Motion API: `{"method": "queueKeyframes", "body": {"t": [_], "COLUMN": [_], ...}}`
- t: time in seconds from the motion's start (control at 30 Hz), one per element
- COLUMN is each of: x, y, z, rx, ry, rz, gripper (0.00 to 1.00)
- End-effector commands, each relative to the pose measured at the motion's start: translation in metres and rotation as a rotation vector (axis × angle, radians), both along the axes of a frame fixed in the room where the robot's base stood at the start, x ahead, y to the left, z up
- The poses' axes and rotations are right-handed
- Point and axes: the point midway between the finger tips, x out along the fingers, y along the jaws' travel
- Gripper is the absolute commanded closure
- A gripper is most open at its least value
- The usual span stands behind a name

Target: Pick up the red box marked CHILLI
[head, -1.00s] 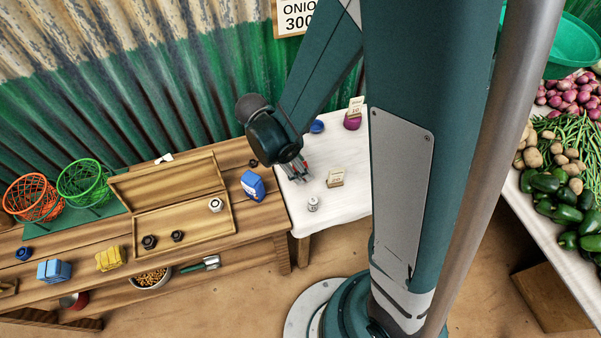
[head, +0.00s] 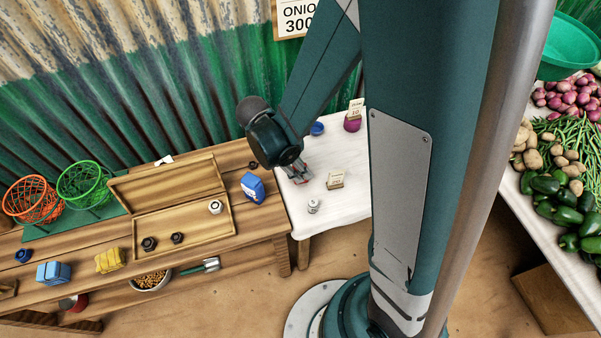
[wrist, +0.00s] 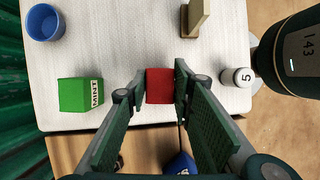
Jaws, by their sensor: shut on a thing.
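In the wrist view a red box (wrist: 160,86) sits between the two fingers of my gripper (wrist: 161,92), over the white table. The fingers are closed against its left and right sides. No lettering shows on the face of the box that I see. In the head view my gripper (head: 302,176) is low over the left part of the white table (head: 345,215), and only a bit of red shows at its fingers. I cannot tell whether the box is resting on the table or just lifted.
A green box marked MINT (wrist: 80,94) stands left of the red box. A blue cup (wrist: 44,22) is at upper left. A wooden card stand (wrist: 195,18) and a white weight marked 5 (wrist: 238,77) stand to the right. A blue packet (head: 253,188) is on the wooden bench.

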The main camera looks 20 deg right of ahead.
Motion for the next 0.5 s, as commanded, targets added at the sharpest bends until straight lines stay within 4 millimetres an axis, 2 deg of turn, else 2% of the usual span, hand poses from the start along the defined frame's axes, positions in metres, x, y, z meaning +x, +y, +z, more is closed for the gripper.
{"method": "queueKeyframes", "body": {"t": [0.27,0.5], "x": [0.000,0.000], "y": [0.000,0.000], "z": [0.002,0.017], "rx": [0.000,0.000], "ry": [0.000,0.000], "rz": [0.000,0.000], "gripper": [0.91,0.91]}}
